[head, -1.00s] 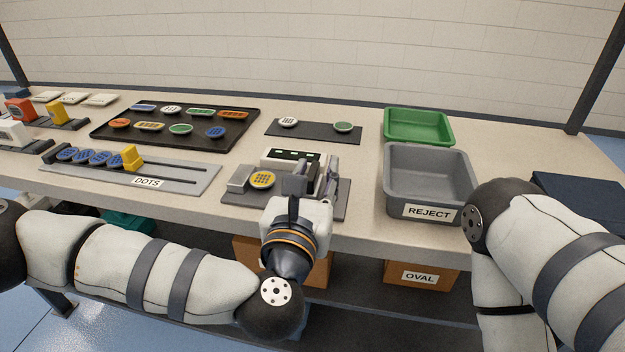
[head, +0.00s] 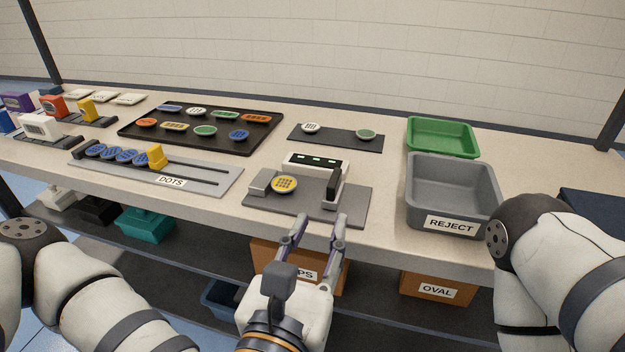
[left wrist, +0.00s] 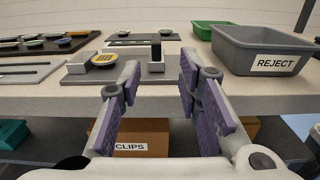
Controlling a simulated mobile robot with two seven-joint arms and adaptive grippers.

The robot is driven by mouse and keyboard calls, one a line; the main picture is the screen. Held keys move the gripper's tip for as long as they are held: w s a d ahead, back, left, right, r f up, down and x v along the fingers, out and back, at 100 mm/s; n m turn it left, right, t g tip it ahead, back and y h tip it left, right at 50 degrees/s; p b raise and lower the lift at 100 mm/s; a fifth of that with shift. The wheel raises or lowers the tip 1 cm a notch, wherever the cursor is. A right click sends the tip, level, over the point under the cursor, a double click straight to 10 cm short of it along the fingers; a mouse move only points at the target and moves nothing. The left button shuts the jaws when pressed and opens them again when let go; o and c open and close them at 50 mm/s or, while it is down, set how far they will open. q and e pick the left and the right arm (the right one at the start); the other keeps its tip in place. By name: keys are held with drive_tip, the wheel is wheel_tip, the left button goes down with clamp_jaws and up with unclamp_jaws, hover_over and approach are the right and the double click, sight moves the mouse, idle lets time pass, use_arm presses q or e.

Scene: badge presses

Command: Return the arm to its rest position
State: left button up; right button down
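My left gripper (head: 318,228) is in front of the table's near edge, low and pointing towards the bench. Its two fingers are spread apart with nothing between them; in the left wrist view the gripper (left wrist: 160,85) also shows open and empty. Beyond it on the table is a grey fixture plate (head: 295,200) with a yellow round badge (head: 284,184) and an upright black handle (head: 334,188). The gripper is apart from this fixture. My right arm (head: 560,265) comes in at the right edge, and its gripper is out of view.
A grey REJECT bin (head: 450,190) and a green bin (head: 441,136) stand at the right. A black tray (head: 190,145) of badges and a DOTS rail (head: 205,182) lie to the left. Boxes labelled CLIPS (left wrist: 165,140) and OVAL (head: 437,290) sit below the tabletop.

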use_arm(q)
drive_tip(key=s+d+f+m+g+h, duration=0.35)
drive_tip(key=s+f+m+g, duration=0.4)
drive_tip(key=f+m, duration=0.45)
drive_tip(key=s+a+f+m+g+y+p, duration=0.15)
drive_tip(key=s+a+f+m+g, duration=0.35)
drive_tip(key=s+f+m, duration=0.5)
drive_tip(key=s+a+f+m+g+y, duration=0.2)
drive_tip(key=s+a+m, duration=0.1)
drive_tip(key=s+a, duration=0.2)
drive_tip(key=s+a+f+m+g+y, duration=0.2)
drive_tip(key=s+a, duration=0.3)
drive_tip(key=a, duration=0.5)
drive_tip(key=s+a+f+m+g+y, duration=0.2)
drive_tip(key=s+a+m+g+y, duration=0.1)
drive_tip(key=a, duration=0.4)
drive_tip(key=shift+s+a+f+m+y+p, duration=0.25)
drive_tip(key=shift+s+f+m+y+p, duration=0.05)
drive_tip(key=shift+s+m, duration=0.65)
use_arm(e)
drive_tip(key=w+r+t, duration=0.1)
drive_tip(key=w+r, duration=0.1)
drive_tip(key=shift+w+r, duration=0.35)
drive_tip(key=shift+r, duration=0.05)
